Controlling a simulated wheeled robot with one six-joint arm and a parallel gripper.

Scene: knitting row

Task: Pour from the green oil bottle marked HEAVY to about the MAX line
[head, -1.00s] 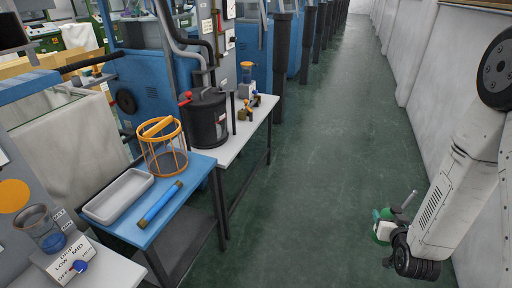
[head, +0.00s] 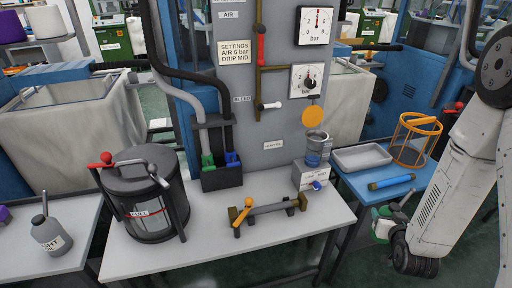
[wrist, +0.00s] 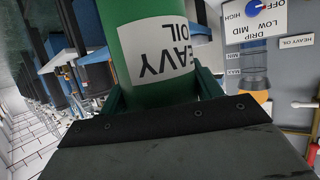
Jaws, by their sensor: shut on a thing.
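My gripper (head: 392,232) is shut on the green oil bottle (head: 380,224), at the right of the head view. In the wrist view the bottle (wrist: 160,50) fills the upper middle, with a white label reading HEAVY OIL upside down. The clear oil cup (head: 318,150) stands on a white drip box (head: 311,177) below an orange disc. Blue shows in its lower part. The cup (wrist: 253,73) also shows in the wrist view, with MAX and MIN tags beside it. The bottle is apart from the cup. Its oil level is hidden.
A black FULL pot (head: 150,205) and a brass-fitted bar (head: 268,208) stand on the white bench (head: 225,245). A grey bottle (head: 51,236) is far left.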

